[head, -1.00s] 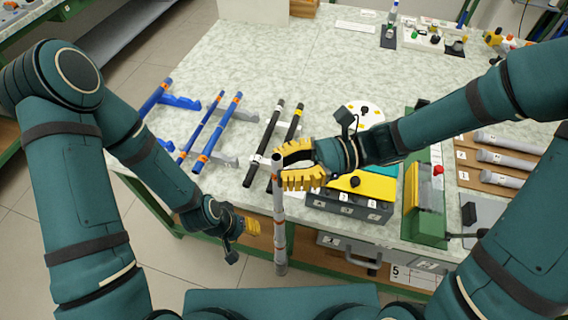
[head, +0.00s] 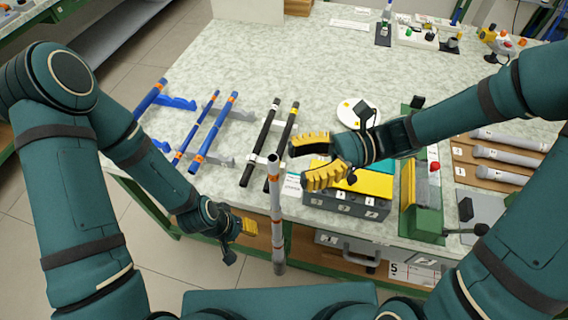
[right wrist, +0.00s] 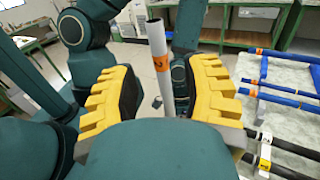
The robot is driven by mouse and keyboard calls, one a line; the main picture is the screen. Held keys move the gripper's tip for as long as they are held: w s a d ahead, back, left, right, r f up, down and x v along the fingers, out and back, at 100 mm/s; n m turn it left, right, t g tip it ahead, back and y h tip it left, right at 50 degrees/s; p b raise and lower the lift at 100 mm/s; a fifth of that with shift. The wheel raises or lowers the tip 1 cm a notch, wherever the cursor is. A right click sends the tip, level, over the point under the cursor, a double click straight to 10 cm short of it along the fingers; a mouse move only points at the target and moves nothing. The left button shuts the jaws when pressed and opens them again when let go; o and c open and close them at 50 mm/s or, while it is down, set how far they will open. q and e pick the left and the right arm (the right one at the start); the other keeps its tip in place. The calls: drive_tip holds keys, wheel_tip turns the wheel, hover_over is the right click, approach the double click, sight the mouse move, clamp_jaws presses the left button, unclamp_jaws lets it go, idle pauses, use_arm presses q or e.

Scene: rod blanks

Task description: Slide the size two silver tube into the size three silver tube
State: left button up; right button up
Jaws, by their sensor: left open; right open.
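A silver tube (head: 276,195) with orange bands stands upright in front of the table's front edge. Its upper end is open. A joint between two tubes cannot be made out for sure. In the right wrist view the tube (right wrist: 158,50) shows an orange band with a number too blurred to be sure of. My right gripper (head: 300,162) is open and empty, just right of the tube's top, its yellow fingers pointing at it. My left gripper (head: 249,228) is open, low and left of the tube; whether it touches the tube is unclear.
Blue rods (head: 214,131) and black rods (head: 261,143) lie on holders at the table's left. A dark box with a yellow top (head: 366,184), a green fixture (head: 421,200) and a board with several grey tubes (head: 497,153) are to the right.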

drive_tip(key=v, duration=0.8)
drive_tip(key=shift+s+a, duration=0.1)
